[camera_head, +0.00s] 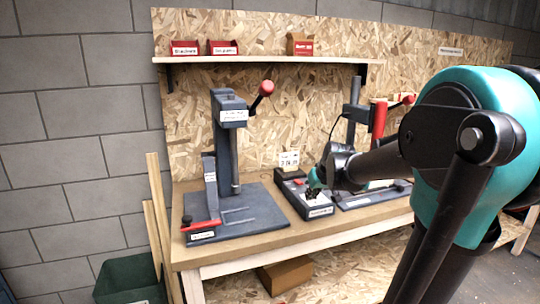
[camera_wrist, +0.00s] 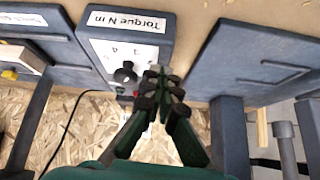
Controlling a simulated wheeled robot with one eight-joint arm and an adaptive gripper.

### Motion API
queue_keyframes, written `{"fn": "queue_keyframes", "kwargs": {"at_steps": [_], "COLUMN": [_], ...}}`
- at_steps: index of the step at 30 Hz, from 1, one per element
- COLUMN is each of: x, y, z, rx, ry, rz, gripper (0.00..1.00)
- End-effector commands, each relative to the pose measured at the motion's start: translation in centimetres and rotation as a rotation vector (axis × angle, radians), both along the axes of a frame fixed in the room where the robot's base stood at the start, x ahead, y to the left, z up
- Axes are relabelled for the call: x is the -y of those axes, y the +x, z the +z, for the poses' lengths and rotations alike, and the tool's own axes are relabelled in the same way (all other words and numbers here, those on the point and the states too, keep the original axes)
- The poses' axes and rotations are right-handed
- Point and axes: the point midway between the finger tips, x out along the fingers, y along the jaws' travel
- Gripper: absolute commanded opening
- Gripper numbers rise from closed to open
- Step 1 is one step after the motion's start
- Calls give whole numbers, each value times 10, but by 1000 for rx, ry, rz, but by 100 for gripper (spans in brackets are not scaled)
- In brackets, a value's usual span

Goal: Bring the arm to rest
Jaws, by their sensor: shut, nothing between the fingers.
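My arm reaches in from the right of the head view over the workbench. My gripper (camera_head: 316,188) is small there, by the dark torque box (camera_head: 318,209) between the two bench stands. In the wrist view my gripper (camera_wrist: 163,84) is shut and empty, its dark fingertips together over the box's edge. The torque box (camera_wrist: 140,51) shows there with a "Torque N m" label, a white dial face and a black knob (camera_wrist: 125,73) just left of the fingertips. I cannot tell whether the fingers touch the box.
A grey lever stand (camera_head: 228,125) with a red-knobbed handle stands on the bench (camera_head: 240,256) at left. Another stand (camera_head: 353,98) with a red part (camera_head: 379,118) is at right, partly behind my arm. Red bins (camera_head: 222,47) sit on the shelf above. A green bin (camera_head: 128,280) is on the floor.

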Motion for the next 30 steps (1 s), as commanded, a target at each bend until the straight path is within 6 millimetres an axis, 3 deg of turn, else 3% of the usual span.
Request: {"fn": "queue_keyframes", "kwargs": {"at_steps": [1, 6, 12, 15, 18, 30], "x": [1, 10, 22, 25, 27, 28], "y": [-31, -126, -211, -233, -243, -244], "z": [-23, -91, -146, -160, -166, -167], "rx": [-33, -141, -227, -249, -260, -261], "ry": [-6, -29, -54, -63, -68, -68], "rz": [-18, -98, -183, -207, -219, -221], "gripper": [0, 0, 0, 0, 0, 0]}}
